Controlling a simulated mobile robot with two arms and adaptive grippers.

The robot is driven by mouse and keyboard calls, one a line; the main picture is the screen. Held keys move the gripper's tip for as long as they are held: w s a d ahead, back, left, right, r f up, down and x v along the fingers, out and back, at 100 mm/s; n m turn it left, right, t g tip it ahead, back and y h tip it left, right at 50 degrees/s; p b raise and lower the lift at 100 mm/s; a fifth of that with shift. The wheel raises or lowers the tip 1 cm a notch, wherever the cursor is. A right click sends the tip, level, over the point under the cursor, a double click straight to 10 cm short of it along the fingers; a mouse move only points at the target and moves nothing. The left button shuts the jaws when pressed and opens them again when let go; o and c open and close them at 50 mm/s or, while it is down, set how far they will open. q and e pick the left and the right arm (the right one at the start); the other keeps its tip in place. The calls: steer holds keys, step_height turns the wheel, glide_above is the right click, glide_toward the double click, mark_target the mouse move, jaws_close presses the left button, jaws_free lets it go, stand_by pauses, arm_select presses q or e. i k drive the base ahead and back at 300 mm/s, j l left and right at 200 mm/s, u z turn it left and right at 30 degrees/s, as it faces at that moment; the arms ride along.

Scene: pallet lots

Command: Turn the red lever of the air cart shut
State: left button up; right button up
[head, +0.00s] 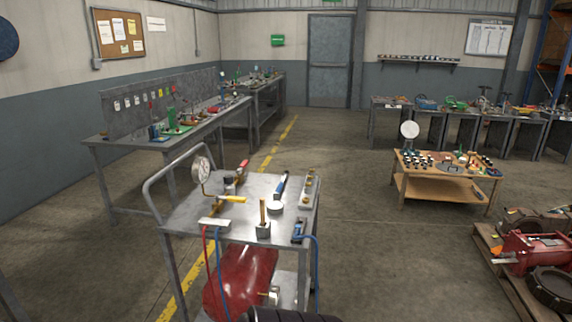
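The air cart (180,222) stands close in front of me, a grey metal cart with a tube handle on its left. A red tank (240,280) sits on its lower shelf. A small red lever (243,165) sticks up at the back of the top, beside dark fittings. A yellow lever (232,199) lies nearer, by a round white gauge (201,170). The red lever is too small to tell its valve position for sure. Neither of my grippers shows in the head view.
The cart top also holds an upright brass-coloured piece (263,215), a blue-handled tool (281,187) and a blue device (299,229). Red and blue hoses hang down the front. Workbenches (190,133) line the left wall. A wooden table (410,187) stands right. Floor between is clear.

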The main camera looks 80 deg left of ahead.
mark_target(245, 163)
steer(key=u, duration=3.05)
